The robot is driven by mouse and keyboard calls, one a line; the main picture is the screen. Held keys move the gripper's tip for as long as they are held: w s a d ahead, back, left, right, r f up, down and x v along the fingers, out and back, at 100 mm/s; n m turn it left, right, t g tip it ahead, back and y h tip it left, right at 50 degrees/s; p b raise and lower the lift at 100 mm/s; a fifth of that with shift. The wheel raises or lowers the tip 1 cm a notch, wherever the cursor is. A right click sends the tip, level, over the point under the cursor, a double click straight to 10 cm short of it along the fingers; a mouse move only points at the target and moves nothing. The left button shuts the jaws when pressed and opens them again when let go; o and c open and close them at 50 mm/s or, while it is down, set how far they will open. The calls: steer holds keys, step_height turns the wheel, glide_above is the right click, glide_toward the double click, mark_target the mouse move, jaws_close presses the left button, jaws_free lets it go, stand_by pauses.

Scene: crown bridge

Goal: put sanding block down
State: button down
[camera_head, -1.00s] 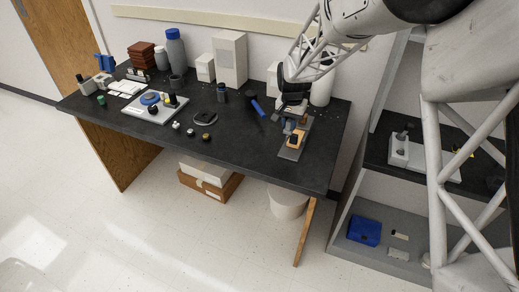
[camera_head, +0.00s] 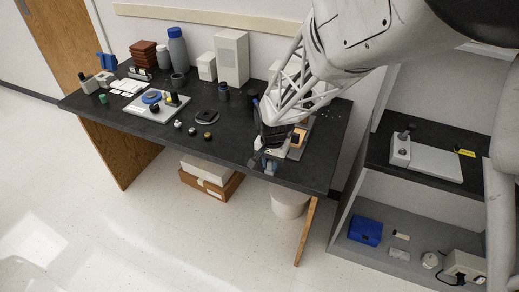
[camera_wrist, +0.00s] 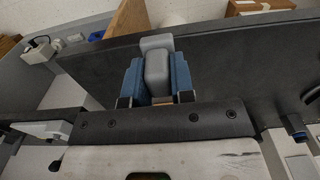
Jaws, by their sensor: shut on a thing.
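My gripper (camera_head: 266,166) is over the front edge area of the black table, toward its right end. In the wrist view its two blue fingers (camera_wrist: 157,78) are shut on a grey block with rounded edges (camera_wrist: 157,62), which I take to be the sanding block. The block lies between the fingers, its far end sticking out past them. In the head view the held block is mostly hidden by my gripper. I cannot tell whether it touches the tabletop.
An orange block (camera_head: 298,138) sits on a flat plate just right of my gripper. A round dark dish (camera_head: 207,117) and several small knobs (camera_head: 192,131) lie to the left. The black tabletop (camera_head: 228,150) is bare between them and my gripper. A shelf (camera_head: 400,238) stands at right.

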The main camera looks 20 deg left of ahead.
steer(key=w+a, duration=0.3)
steer(key=w, duration=0.1)
steer(key=w+a+f, duration=0.1)
steer(key=w+a, duration=0.2)
steer(key=w, duration=0.1)
steer(key=w+a, duration=0.3)
steer(key=w, duration=0.2)
steer(key=shift+a+f, duration=0.2)
steer(key=shift+a, duration=0.1)
stand_by(0.4)
steer(key=shift+f, duration=1.75)
steer(key=shift+f, duration=0.2)
steer(key=c, duration=1)
jaws_free()
steer(key=shift+r, duration=0.2)
